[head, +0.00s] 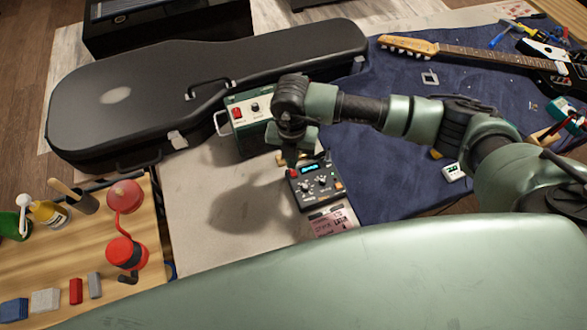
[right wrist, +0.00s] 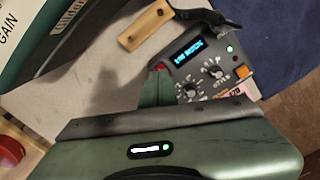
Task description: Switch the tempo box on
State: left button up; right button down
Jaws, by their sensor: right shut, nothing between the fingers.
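The tempo box (head: 322,193) is a dark grey box with knobs, an orange button and a lit blue display. It lies on the pale bench top beside the blue cloth. In the right wrist view, the tempo box (right wrist: 213,62) shows the lit display and a glowing green light. A red part (right wrist: 159,67) sits at its corner, partly hidden. My right gripper (head: 291,164) is shut and empty, pointing down at the box's far left corner by the red part. I cannot tell whether it touches. My left gripper is not in view.
A green and white amplifier-like box (head: 243,128) stands close behind the right gripper. A black guitar case (head: 150,85) lies behind it. A guitar (head: 480,56) lies on the blue cloth (head: 385,150).

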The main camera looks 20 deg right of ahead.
jog(key=shift+r+p, duration=1.35)
jog(key=shift+r, duration=0.9)
jog(key=shift+f, duration=0.1)
